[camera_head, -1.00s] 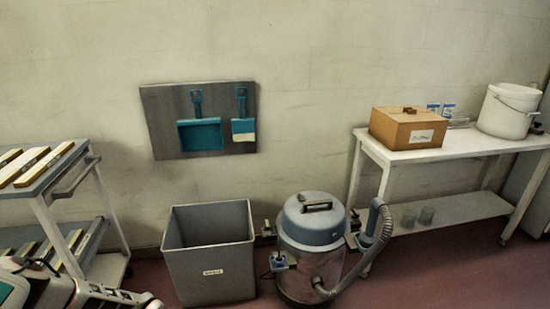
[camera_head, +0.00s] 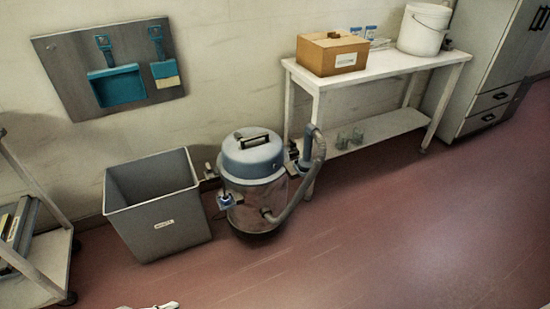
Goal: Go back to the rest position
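Neither of my grippers can be made out clearly in the head view. A small pale piece, likely part of my own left arm, shows at the bottom edge left of centre. Its fingers are not visible, and nothing of my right arm shows. The task names no object.
A grey bin (camera_head: 160,220) and a blue-lidded vacuum (camera_head: 252,165) stand by the wall. A white table (camera_head: 390,66) carries a cardboard box (camera_head: 333,54) and a white bucket (camera_head: 424,28). A grey cabinet (camera_head: 497,60) is at right, a trolley (camera_head: 48,262) at left. The red floor (camera_head: 390,220) is clear.

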